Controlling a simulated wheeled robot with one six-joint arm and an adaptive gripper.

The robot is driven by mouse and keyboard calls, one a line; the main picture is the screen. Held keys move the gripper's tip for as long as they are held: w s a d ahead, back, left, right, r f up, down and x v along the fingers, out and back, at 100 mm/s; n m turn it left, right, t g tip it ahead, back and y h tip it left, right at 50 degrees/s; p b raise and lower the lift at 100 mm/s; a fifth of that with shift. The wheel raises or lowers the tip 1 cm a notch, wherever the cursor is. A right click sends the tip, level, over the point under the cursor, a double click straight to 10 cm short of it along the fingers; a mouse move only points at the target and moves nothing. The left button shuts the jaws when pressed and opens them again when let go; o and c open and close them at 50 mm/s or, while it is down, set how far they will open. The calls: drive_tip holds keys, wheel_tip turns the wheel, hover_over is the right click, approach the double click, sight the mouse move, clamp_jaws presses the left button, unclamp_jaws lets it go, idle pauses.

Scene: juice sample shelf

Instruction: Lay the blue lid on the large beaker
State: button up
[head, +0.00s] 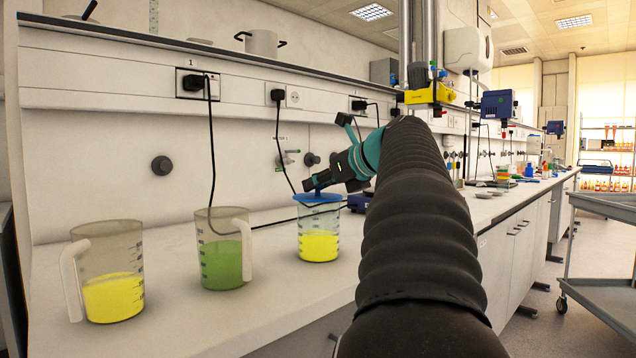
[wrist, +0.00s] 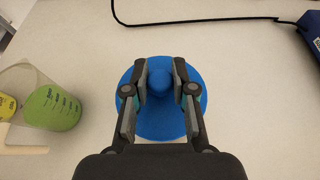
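The blue lid (head: 318,198) is a flat disc with a round knob. It is level at the top of a clear beaker (head: 319,244) holding yellow liquid; I cannot tell whether it rests fully on the rim. In the wrist view the lid (wrist: 160,122) hides the beaker below it. My gripper (head: 311,186) is over the lid, with its fingers (wrist: 161,75) on both sides of the knob, seemingly touching it. Two handled beakers stand to the left: one with green liquid (head: 221,262) and one with yellow liquid (head: 114,290).
The white bench (head: 270,305) is clear in front of the beakers. A black cable (head: 211,150) hangs from the wall socket behind the green beaker. A blue device (head: 359,203) stands just right of the lidded beaker. A grey cart (head: 603,290) stands at the far right.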

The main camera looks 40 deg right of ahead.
drive_tip(key=o, duration=0.4)
drive_tip(key=v, duration=1.2)
